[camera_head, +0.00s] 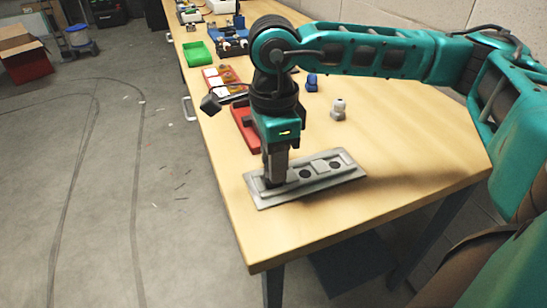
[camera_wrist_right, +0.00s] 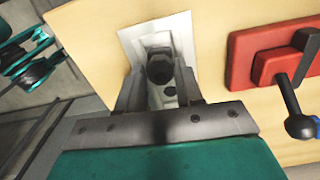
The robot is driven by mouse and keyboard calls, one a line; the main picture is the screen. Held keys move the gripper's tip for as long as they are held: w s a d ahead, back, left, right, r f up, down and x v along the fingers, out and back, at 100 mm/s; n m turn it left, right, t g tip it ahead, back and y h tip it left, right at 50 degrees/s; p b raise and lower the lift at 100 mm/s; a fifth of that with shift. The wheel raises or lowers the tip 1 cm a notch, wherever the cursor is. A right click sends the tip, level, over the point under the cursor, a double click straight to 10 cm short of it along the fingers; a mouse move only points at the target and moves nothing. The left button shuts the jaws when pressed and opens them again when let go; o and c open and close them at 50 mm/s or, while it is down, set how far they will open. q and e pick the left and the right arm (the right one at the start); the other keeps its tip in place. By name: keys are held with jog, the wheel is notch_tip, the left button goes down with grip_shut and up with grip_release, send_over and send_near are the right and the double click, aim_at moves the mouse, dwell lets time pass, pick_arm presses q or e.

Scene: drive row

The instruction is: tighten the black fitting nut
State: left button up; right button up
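My right gripper (camera_head: 275,180) points straight down at the left end of a grey metal plate with dark round holes (camera_head: 338,165), near the front of the bench. In the right wrist view, a black fitting nut (camera_wrist_right: 160,68) shows between the two fingers of my right gripper (camera_wrist_right: 162,78). The fingers look apart, with a narrow gap beside the nut; contact is not clear. In the head view the gripper hides the nut. My left gripper is in neither view.
A white fitting (camera_head: 338,110) and a blue one (camera_head: 312,82) stand on the bench behind the plate. A red block with a dark lever (camera_wrist_right: 262,68) lies close by. A green bin (camera_head: 198,54) stands farther back. The bench's front right is clear.

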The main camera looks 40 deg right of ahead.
jog(key=o, duration=0.4)
jog(key=shift+r, duration=0.1)
pick_arm(q)
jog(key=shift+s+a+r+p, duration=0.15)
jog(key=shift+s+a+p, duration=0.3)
jog(key=shift+p, duration=0.5)
pick_arm(e)
notch_tip(320, 180, up, 13)
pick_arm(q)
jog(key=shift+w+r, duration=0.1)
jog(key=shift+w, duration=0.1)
pick_arm(e)
jog(key=shift+f, duration=0.2)
